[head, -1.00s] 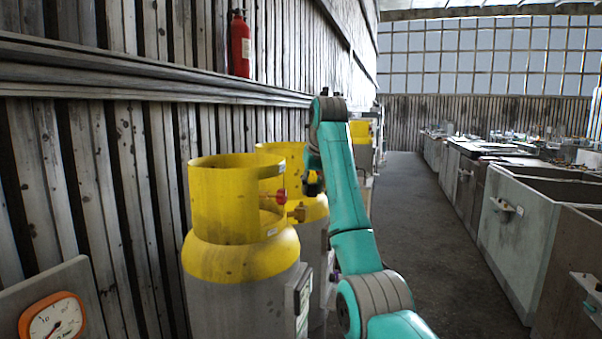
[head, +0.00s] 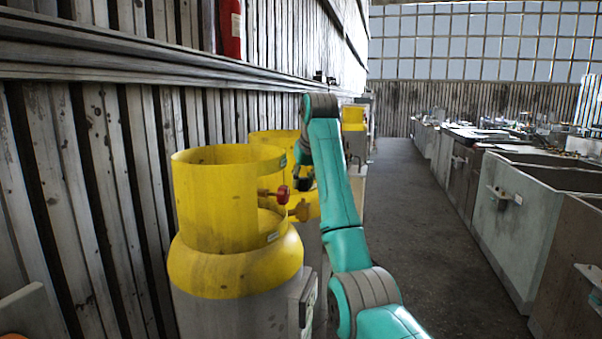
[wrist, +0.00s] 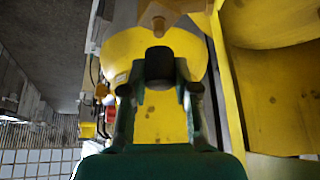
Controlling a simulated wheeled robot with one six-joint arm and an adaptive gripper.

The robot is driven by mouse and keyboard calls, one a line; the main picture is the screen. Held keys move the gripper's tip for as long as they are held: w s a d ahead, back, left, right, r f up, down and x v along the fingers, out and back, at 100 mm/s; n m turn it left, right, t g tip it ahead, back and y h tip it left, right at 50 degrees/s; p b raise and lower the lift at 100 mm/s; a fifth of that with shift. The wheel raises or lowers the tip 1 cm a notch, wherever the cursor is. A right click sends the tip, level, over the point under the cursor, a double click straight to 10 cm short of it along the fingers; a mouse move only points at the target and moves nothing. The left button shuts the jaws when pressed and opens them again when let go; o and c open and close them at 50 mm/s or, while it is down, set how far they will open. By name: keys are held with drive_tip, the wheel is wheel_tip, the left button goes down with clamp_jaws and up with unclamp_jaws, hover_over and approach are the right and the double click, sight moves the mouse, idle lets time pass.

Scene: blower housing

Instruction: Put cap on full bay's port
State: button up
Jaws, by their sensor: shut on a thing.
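My gripper (wrist: 159,88) is shut on a small black cap (wrist: 159,62), which shows between its fingertips in the wrist view. Ahead of the cap, a brass-coloured port (wrist: 158,20) shows at the top of that view, apart from the cap as far as I can tell. My gripper is just behind and above this port there, partly hidden by my teal arm. Which bay is full cannot be told.
A second yellow-topped cylinder (head: 272,139) stands behind the near one, and another yellow top (head: 353,118) is farther back. A plank wall (head: 120,160) runs along the left. Grey bins (head: 480,215) line the right, with a clear floor aisle (head: 400,230) between.

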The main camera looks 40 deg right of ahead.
drive_tip(key=shift+f, duration=0.5)
drive_tip(key=shift+f, duration=1.45)
idle(0.3)
drive_tip(key=o, duration=1)
